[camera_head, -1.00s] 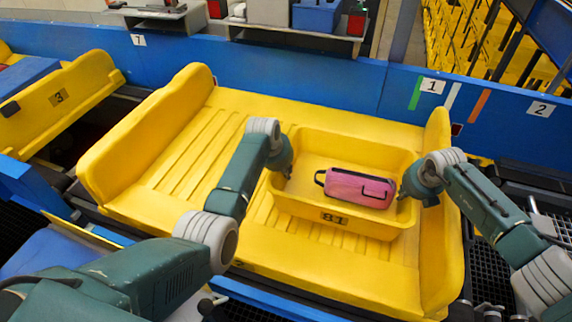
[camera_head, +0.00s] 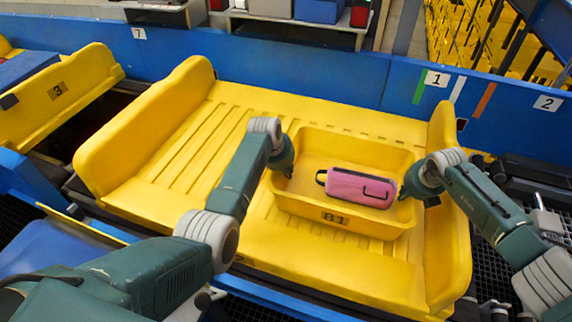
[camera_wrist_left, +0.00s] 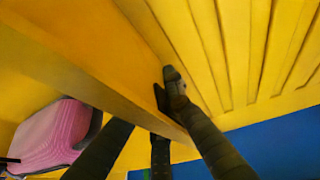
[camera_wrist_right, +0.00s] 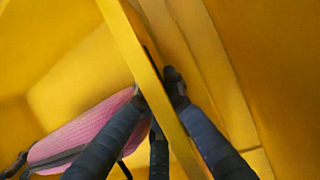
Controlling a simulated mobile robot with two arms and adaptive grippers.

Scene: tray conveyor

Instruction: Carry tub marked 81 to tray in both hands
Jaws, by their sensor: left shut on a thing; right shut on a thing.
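The yellow tub marked 81 (camera_head: 300,206) is over the right part of the large yellow tray (camera_head: 175,165), near its right raised end. A pink case (camera_head: 358,187) with a black handle lies in the tub. My left gripper (camera_head: 283,172) is shut on the tub's left wall; the left wrist view shows its fingers (camera_wrist_left: 165,110) on both sides of the wall. My right gripper (camera_head: 408,192) is shut on the tub's right wall, with its fingers (camera_wrist_right: 160,105) astride the rim in the right wrist view. I cannot tell whether the tub's bottom touches the tray.
A blue wall (camera_head: 290,75) with number labels runs behind the tray. Another yellow tray, marked 3 (camera_head: 80,95), stands at the left. The left and middle of the large tray are empty. A shelf with boxes (camera_head: 295,25) is beyond the wall.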

